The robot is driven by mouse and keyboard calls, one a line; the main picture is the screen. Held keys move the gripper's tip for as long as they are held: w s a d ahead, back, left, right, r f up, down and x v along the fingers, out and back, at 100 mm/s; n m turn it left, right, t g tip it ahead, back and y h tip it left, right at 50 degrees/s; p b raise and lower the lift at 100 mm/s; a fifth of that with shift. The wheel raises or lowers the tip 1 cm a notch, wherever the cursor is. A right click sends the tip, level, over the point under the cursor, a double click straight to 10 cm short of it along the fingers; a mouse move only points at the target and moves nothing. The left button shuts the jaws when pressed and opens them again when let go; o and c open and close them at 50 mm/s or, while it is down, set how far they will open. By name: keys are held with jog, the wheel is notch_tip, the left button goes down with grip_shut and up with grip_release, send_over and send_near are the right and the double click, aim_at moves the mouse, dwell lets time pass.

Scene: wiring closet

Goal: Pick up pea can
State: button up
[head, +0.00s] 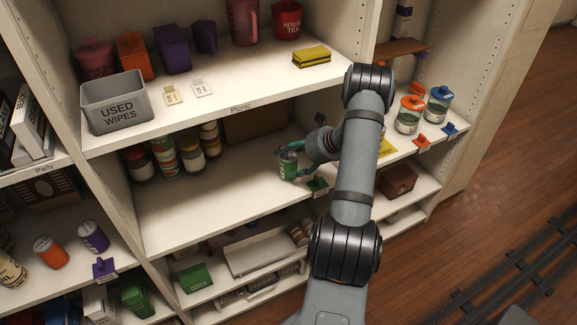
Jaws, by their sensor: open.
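A small green can with a pale lid (288,170), which looks like the pea can, stands upright on the middle shelf, right of its centre. My gripper (287,162) reaches in from the right, low over this shelf. Its teal fingers are open and lie close around the can, one toward the back and one toward the front. I cannot tell whether either finger touches the can. The gripper's wrist hides part of the shelf to the right of the can.
Several jars and cans (163,155) stand at the back left of the same shelf. A brown box (255,125) is behind. A green clip tag (318,186) sits on the front edge. The shelf above (235,98) limits headroom. The shelf's left front is clear.

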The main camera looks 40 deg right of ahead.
jog(key=shift+c, duration=0.9)
